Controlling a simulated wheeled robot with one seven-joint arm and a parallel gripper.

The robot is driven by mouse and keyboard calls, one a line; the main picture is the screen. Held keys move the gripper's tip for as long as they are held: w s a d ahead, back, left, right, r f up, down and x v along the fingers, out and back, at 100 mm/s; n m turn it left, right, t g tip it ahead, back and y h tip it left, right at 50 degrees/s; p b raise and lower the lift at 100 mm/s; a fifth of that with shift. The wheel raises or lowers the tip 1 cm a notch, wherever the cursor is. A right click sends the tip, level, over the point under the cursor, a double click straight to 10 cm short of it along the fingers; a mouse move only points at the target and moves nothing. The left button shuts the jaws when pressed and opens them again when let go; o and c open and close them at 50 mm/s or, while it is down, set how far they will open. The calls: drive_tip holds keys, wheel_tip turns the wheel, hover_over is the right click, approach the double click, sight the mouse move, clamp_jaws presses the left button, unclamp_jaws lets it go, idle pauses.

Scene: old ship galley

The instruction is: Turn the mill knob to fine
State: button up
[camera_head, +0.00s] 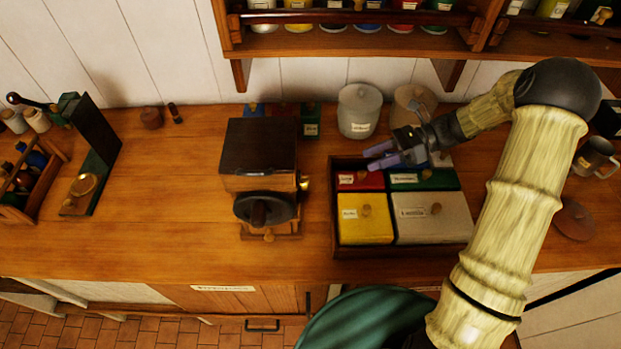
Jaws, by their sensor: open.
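The mill (258,183) is a wooden box with a dark top, standing on the counter left of centre. A round black knob (250,214) is on its front, with a darker grip in the middle. A small brass piece shows on the mill's right side. I cannot read any fine or coarse marks on the knob. My gripper (378,157) is open and empty, to the right of the mill and apart from it. It hangs above the back of the box of coloured lids, with its fingers pointing left.
A dark wooden box (336,222) with red, green, yellow and pale lidded compartments stands right of the mill. A lidded jar (358,112) stands behind it. A shelf (350,43) of jars overhangs the back.

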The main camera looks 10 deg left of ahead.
sight(303, 183)
drive_tip(key=p+x, duration=0.4)
drive_tip(key=x, duration=1.3)
drive_tip(key=shift+p, duration=0.4)
drive_tip(key=shift+c, duration=0.4)
drive_tip(key=c, duration=0.9)
